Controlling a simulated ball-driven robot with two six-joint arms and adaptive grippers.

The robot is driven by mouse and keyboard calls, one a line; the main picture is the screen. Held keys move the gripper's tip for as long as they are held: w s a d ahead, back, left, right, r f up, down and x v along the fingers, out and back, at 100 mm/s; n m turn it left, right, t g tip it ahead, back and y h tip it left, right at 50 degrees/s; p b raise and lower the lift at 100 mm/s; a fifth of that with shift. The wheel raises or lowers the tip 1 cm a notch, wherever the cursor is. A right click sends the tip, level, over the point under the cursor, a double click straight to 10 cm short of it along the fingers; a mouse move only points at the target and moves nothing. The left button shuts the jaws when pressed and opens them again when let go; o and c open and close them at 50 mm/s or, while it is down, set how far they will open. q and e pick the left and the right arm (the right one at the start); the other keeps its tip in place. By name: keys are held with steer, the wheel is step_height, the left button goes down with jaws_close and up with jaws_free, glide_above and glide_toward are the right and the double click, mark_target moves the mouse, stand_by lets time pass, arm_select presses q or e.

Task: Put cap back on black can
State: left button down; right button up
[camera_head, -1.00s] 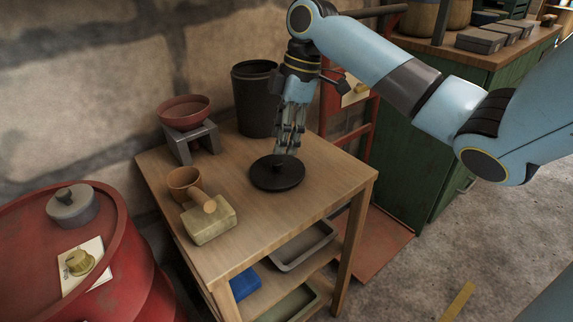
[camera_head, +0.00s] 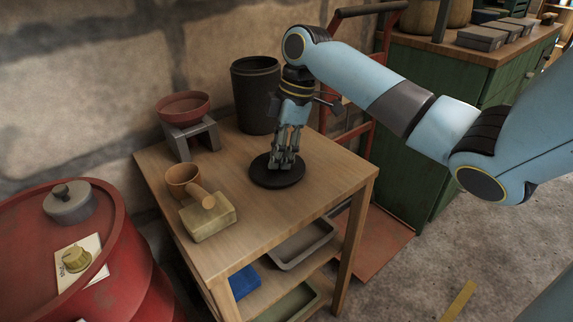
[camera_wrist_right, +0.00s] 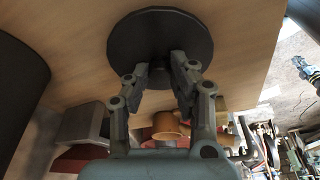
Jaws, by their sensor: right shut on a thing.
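The black can (camera_head: 255,92) stands upright at the back of the wooden table, by the wall. The cap, a round dark disc with a small knob (camera_head: 264,179), lies flat on the table in front of the can, apart from it. My right gripper (camera_head: 286,162) is over the cap, fingers pointing down, shut on its knob. In the right wrist view the cap (camera_wrist_right: 160,30) lies just beyond my fingertips (camera_wrist_right: 160,76), with the knob between them. The can's mouth faces up. My left gripper is not in view.
A red bowl (camera_head: 184,106) sits on a grey stand (camera_head: 195,140) left of the can. A tan cup (camera_head: 182,176) and a mallet (camera_head: 212,222) lie left of the cap. A red drum (camera_head: 125,240) stands at far left. The table's front right is clear.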

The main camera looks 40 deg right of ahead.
steer(key=shift+r, duration=0.1)
steer(key=v, duration=0.3)
steer(key=p+v, duration=0.1)
steer(key=shift+w+a+r, duration=0.3)
steer(key=shift+a, duration=0.1)
steer(key=d+r, duration=0.2)
steer(key=d, duration=0.1)
steer(key=d+r, duration=0.2)
steer(key=d, duration=0.2)
steer(key=d+r, duration=0.2)
steer(key=d, duration=0.2)
steer(key=shift+s+d+r+p, duration=0.2)
steer(key=shift+s+d+p, duration=0.05)
steer(key=shift+s+p, duration=0.15)
stand_by(0.9)
